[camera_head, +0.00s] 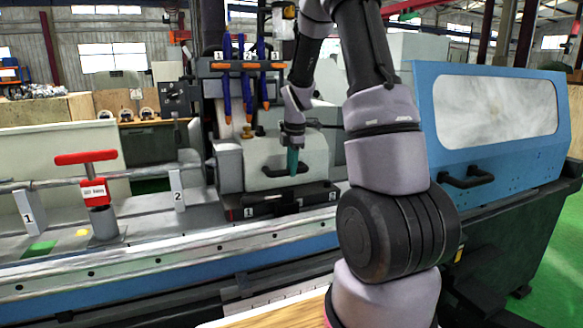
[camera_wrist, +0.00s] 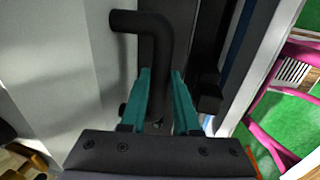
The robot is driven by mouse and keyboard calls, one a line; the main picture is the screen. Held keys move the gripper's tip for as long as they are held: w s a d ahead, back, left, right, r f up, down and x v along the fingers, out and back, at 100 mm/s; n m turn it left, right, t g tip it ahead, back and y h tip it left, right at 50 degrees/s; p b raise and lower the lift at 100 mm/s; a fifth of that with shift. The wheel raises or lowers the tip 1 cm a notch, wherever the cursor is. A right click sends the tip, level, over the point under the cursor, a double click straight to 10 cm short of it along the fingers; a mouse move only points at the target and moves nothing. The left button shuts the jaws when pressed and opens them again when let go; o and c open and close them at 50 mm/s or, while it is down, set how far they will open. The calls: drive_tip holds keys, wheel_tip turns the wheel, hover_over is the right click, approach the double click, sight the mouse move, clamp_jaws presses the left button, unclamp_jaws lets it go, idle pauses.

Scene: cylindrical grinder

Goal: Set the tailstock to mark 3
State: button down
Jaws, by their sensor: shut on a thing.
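The tailstock appears to be the pale grey housing (camera_head: 255,160) on a black base, standing on the machine bed right of the number 2 plate (camera_head: 177,190); I cannot confirm its identity. A black bar handle (camera_head: 275,172) is on its front. My gripper (camera_head: 292,163), with teal fingers, reaches down to this handle. In the wrist view the fingers (camera_wrist: 162,78) are on either side of the black handle (camera_wrist: 145,22) and shut on it. A number 1 plate (camera_head: 28,218) stands at the far left of the bed.
A red T-handle (camera_head: 88,157) with a label stands on the bed between plates 1 and 2. A blue door with a window (camera_head: 497,105) is at the right. The bed between plate 2 and the housing is clear.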

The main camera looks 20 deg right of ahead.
drive_tip(key=shift+d, duration=0.4)
drive_tip(key=c, duration=0.7)
unclamp_jaws()
drive_tip(key=shift+o, duration=0.2)
wheel_tip(320, 180, up, 11)
drive_tip(key=s, duration=0.2)
drive_tip(key=shift+f, duration=0.2)
drive_tip(key=shift+s, duration=0.1)
